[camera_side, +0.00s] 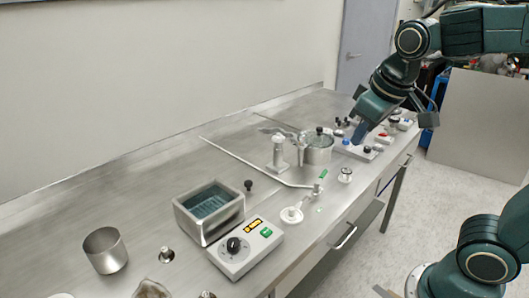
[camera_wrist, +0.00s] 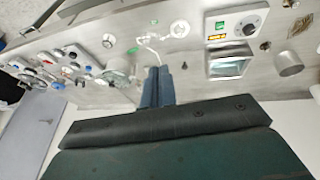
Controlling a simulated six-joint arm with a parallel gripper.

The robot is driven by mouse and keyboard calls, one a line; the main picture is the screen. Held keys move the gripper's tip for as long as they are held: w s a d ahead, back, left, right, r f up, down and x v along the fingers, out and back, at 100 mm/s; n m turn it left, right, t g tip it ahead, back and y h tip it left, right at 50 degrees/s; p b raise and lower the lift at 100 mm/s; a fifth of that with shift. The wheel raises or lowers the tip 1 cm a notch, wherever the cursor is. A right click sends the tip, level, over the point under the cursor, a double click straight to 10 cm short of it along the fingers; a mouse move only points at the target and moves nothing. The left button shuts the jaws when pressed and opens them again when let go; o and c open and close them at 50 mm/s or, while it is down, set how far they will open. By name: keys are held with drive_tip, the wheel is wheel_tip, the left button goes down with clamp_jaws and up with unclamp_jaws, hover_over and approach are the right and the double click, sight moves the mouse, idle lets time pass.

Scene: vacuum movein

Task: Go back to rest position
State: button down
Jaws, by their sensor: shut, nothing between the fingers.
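My gripper (camera_side: 360,132) shows at the upper right of the side view, at the end of my dark green arm, pointing down over the far right part of the steel bench (camera_side: 150,180). In the wrist view my gripper (camera_wrist: 158,70) has its two blue fingers pressed together with nothing between them. In the side view the fingertips are close to the small parts at the bench's far end; I cannot tell whether they touch anything.
A metal pot (camera_side: 318,150), a white valve stand (camera_side: 278,152), a steel water bath (camera_side: 208,212), a control box (camera_side: 246,248) and a metal beaker (camera_side: 104,251) stand on the bench. Small parts (camera_side: 383,139) crowd the far right end. Bare steel lies along the wall.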

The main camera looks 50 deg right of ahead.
idle(0.3)
drive_tip(key=s+a+f+t+y, duration=0.1)
drive_tip(key=s+a+f, duration=0.1)
drive_tip(key=s, duration=0.6)
drive_tip(key=shift+s+a+y, duration=0.3)
drive_tip(key=shift+a+y, duration=0.1)
drive_tip(key=shift+a, duration=0.15)
drive_tip(key=c, duration=1.5)
unclamp_jaws()
drive_tip(key=shift+w+r, duration=0.1)
drive_tip(key=shift+o, duration=0.3)
drive_tip(key=shift+w+d+r+m, duration=0.15)
drive_tip(key=shift+w+m, duration=0.15)
drive_tip(key=shift+w, duration=0.2)
drive_tip(key=w+d+m+g, duration=0.2)
drive_tip(key=w+d+m, duration=0.6)
drive_tip(key=w, duration=0.4)
drive_tip(key=w+d+f+m+g, duration=0.1)
drive_tip(key=w+d+f+m, duration=0.5)
drive_tip(key=d, duration=0.4)
drive_tip(key=shift+w+d+f+y, duration=0.3)
drive_tip(key=shift+w+f, duration=0.4)
drive_tip(key=shift+w, duration=0.1)
